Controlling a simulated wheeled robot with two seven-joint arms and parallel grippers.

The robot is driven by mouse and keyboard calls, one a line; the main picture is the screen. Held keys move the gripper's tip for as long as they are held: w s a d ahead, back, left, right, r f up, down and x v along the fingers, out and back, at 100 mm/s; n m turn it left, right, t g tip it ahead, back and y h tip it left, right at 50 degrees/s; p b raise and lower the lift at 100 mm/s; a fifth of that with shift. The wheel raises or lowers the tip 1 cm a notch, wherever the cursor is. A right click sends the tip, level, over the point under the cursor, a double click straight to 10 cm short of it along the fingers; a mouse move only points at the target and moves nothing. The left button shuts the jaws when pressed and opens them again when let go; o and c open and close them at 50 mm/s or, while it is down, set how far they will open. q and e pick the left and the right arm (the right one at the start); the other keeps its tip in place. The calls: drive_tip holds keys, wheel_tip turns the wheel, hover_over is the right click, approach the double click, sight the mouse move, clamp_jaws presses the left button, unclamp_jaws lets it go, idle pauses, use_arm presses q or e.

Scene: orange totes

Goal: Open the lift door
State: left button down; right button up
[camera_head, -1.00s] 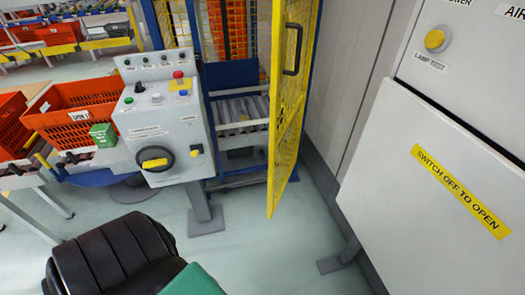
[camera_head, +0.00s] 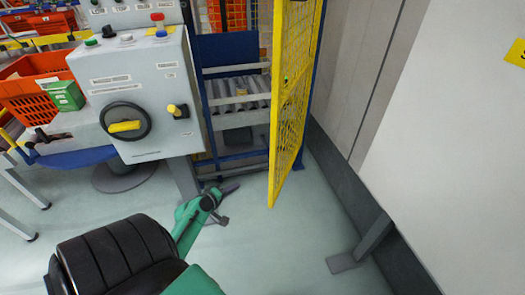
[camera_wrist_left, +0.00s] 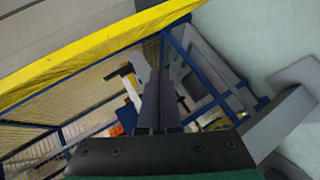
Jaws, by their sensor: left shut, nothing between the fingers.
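The lift door is a yellow-framed mesh panel (camera_head: 290,110). It stands swung out from the blue lift frame (camera_head: 209,120), with an opening on its left side. The door's black handle is out of the head view. My left gripper (camera_head: 230,187) is low in front of the lift, left of the door's lower corner, and apart from it in the picture. Its dark fingers also show in the left wrist view (camera_wrist_left: 160,85), shut and empty. There the yellow door frame (camera_wrist_left: 100,52) crosses the upper left. My right gripper is not seen.
A grey control box (camera_head: 145,90) with a black and yellow rotary switch stands left of the lift. A white cabinet (camera_head: 455,130) is at the right. Grey rollers (camera_head: 238,93) show inside the lift. Floor (camera_head: 290,240) in front of the door is clear.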

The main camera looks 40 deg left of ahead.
use_arm(q)
drive_tip(key=w+a+r+n+t+b, duration=0.1)
drive_tip(key=w+r+n+t+b, duration=0.25)
drive_tip(key=r, duration=0.95)
drive_tip(key=w+d+m+t+p, duration=0.1)
drive_tip(key=w+d+p, duration=0.1)
drive_tip(key=w, duration=0.8)
drive_tip(key=shift+w+d+h+p, duration=0.25)
drive_tip(key=shift+d+h+p, duration=0.05)
drive_tip(key=shift+d, duration=0.25)
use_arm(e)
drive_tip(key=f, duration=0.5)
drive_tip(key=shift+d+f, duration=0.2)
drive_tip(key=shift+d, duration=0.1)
use_arm(q)
drive_tip(key=shift+t, duration=0.25)
